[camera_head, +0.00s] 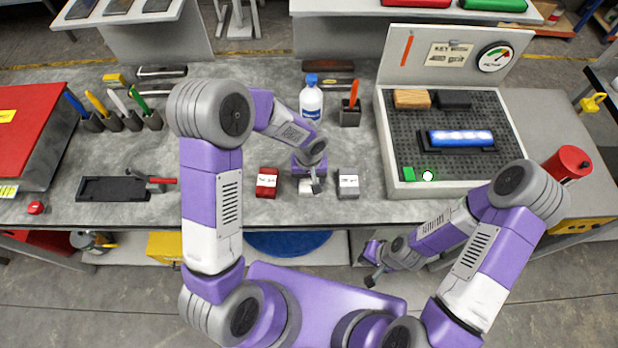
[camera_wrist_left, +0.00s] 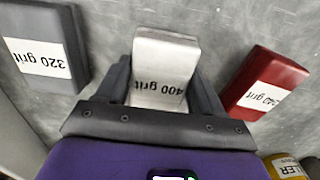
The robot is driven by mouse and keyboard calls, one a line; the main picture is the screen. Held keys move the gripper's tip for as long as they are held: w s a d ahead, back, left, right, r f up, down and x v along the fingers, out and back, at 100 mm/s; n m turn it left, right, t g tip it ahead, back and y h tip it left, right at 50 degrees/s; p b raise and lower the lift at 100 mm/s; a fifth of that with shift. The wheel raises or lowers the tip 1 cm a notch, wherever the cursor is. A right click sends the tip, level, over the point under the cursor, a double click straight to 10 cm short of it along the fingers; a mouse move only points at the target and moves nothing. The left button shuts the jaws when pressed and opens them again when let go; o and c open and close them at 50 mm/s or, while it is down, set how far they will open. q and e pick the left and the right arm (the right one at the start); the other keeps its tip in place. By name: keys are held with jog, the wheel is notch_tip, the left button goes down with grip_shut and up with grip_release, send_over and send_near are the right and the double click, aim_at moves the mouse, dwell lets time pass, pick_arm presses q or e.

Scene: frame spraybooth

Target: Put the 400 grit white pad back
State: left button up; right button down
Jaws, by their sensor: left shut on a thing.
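The white 400 grit pad (camera_wrist_left: 163,70) sits between the fingers of my left gripper (camera_wrist_left: 166,85), which is shut on it, with its label facing the wrist camera. In the head view my left gripper (camera_head: 313,187) is low over the front middle of the grey bench, mostly covering the white pad (camera_head: 304,187). I cannot tell whether the pad touches the bench. The gripper is between a red 240 grit pad (camera_head: 267,183) and a grey 320 grit pad (camera_head: 347,185). My right gripper (camera_head: 371,272) hangs in front of the bench, its finger gap unclear.
A white bottle (camera_head: 311,103) and a holder with an orange-handled tool (camera_head: 350,110) stand behind the pads. A perforated booth tray (camera_head: 402,135) is to the right. A black tray (camera_head: 100,190) and several coloured tools are left.

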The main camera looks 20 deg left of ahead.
aim_at(309, 179)
pick_arm(q)
jog(key=shift+f, duration=0.15)
jog(key=o, duration=1.1)
jog(key=shift+r, duration=0.25)
notch_tip(309, 179, up, 12)
jog(key=p, duration=0.1)
